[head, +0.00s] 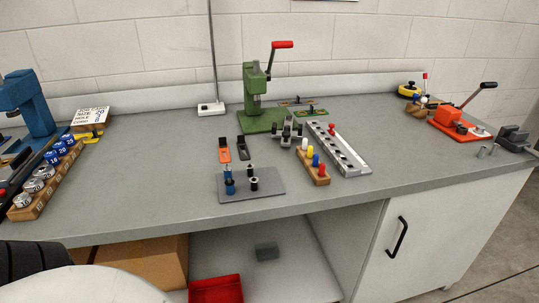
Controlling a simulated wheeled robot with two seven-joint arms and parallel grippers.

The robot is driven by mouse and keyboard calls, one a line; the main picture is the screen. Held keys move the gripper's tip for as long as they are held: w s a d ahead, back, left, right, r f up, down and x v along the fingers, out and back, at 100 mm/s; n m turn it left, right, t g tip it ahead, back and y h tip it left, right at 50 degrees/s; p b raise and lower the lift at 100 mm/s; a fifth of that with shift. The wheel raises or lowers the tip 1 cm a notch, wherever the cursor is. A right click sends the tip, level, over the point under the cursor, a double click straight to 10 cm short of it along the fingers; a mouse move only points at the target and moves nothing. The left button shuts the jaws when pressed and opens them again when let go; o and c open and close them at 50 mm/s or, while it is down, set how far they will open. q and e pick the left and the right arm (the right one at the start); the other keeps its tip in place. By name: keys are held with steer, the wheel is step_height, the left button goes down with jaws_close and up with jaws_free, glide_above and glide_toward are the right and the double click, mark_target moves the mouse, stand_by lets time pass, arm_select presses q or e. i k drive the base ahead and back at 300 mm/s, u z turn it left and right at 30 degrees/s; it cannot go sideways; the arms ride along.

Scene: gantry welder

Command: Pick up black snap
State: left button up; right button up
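A small black block-like piece (243,148) lies on the grey workbench beside an orange and black piece (224,151), just behind a grey plate (262,193). On the plate stand a blue cylinder (230,186) and black pegs (253,183). Which black piece is the snap I cannot tell for sure; the block-like one beside the orange piece looks most like it. Neither of my grippers shows in the head view.
A green press (256,105) stands behind. A long grey rail (338,150) and a wooden block with coloured pegs (313,168) lie to the right. A blue machine (27,105) and a wooden rack (45,183) are at left. The bench front at centre-left is clear.

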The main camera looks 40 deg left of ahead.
mark_target(229, 182)
steer(key=i, duration=1)
steer(key=u, duration=2.9)
